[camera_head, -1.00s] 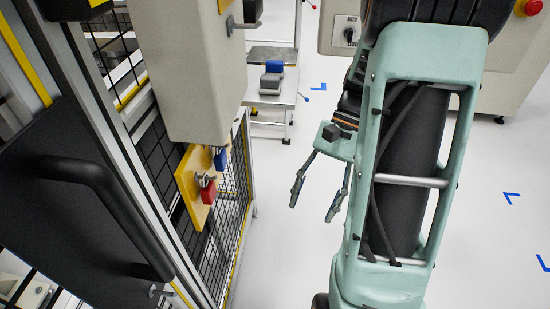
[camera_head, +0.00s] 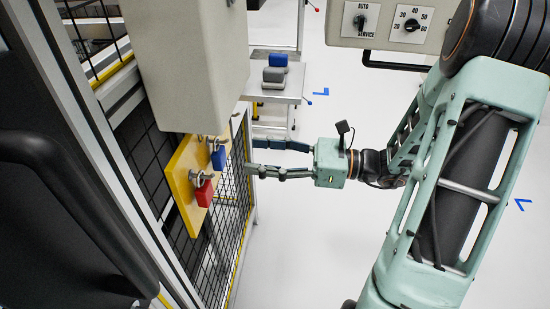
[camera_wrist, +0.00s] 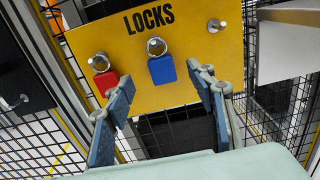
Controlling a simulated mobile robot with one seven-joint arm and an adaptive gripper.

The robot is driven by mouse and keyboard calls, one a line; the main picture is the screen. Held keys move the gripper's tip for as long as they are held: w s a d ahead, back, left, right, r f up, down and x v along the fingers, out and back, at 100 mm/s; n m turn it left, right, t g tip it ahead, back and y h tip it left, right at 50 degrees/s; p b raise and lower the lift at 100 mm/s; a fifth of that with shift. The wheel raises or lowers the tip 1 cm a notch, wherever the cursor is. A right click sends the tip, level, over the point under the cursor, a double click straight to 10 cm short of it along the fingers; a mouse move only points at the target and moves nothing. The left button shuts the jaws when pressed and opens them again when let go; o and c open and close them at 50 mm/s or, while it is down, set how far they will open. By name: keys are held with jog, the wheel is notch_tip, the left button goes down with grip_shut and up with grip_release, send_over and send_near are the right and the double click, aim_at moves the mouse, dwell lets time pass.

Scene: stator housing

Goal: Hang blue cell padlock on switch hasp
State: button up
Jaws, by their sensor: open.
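The blue padlock (camera_head: 218,157) hangs by its shackle on a peg of the yellow lock board (camera_head: 181,188). In the wrist view the blue padlock (camera_wrist: 162,69) is at the middle of the board (camera_wrist: 185,95), under the word LOCKS. My gripper (camera_head: 249,157) is open and points left at the board, a short way to the right of the blue padlock. In the wrist view my gripper's fingers (camera_wrist: 160,90) stand apart, with the blue padlock showing beyond and between them. I cannot make out the switch hasp in these views.
A red padlock (camera_head: 204,193) hangs left of the blue one in the wrist view (camera_wrist: 105,82); a bare peg (camera_wrist: 217,25) is at right. A beige box (camera_head: 190,60) overhangs the board. Black mesh fence (camera_head: 236,190) surrounds it. Open floor lies at right.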

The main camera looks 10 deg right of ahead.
aim_at(223, 152)
jog(key=b+x, duration=0.1)
jog(key=x, duration=0.6)
jog(key=shift+w+a+f, duration=0.1)
jog(key=shift+a, duration=0.25)
jog(key=c, duration=1.3)
jog(key=shift+d+r+p, duration=0.2)
jog(key=shift+r+p, duration=0.45)
jog(key=shift+p, duration=0.15)
jog(key=shift+p+v, duration=0.6)
jog(key=shift+v, duration=0.95)
